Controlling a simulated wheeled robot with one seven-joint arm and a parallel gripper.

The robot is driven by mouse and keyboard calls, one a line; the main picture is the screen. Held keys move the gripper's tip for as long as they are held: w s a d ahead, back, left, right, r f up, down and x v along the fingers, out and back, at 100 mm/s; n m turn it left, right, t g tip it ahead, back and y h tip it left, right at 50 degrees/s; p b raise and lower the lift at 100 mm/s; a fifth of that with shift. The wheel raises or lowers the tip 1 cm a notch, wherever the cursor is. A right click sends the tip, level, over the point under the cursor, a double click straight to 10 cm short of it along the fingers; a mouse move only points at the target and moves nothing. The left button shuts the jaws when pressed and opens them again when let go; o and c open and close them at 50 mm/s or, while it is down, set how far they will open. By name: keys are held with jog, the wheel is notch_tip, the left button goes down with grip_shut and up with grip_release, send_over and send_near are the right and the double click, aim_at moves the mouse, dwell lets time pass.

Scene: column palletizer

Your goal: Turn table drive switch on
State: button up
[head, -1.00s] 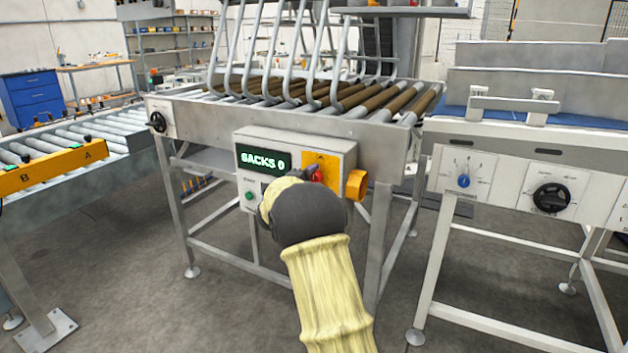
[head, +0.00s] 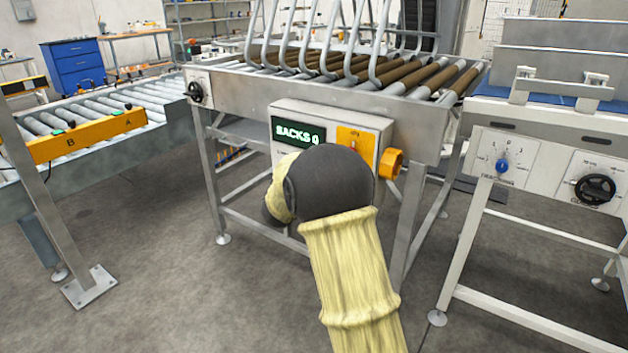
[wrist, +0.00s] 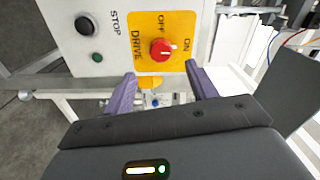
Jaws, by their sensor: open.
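The drive switch is a red rotary knob (wrist: 162,50) on a yellow plate (wrist: 148,22) marked DRIVE, OFF and ON in the wrist view. A small white mark shows on the knob; I cannot tell for sure which label it points to. My gripper (wrist: 160,72) is open and empty. Its two purple fingers point at the plate, one on each side of the knob, apart from it.
A green button (wrist: 97,57) and a black button (wrist: 85,25) by the STOP label sit beside the plate. An orange fitting (head: 391,163) sticks out from the box's right side. A white panel with a blue knob (head: 502,166) and black dial (head: 595,189) stands right.

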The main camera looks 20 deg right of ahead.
jog(key=v, duration=0.7)
jog(key=shift+s+p, duration=0.15)
jog(key=shift+p, duration=0.15)
jog(key=shift+a, duration=0.2)
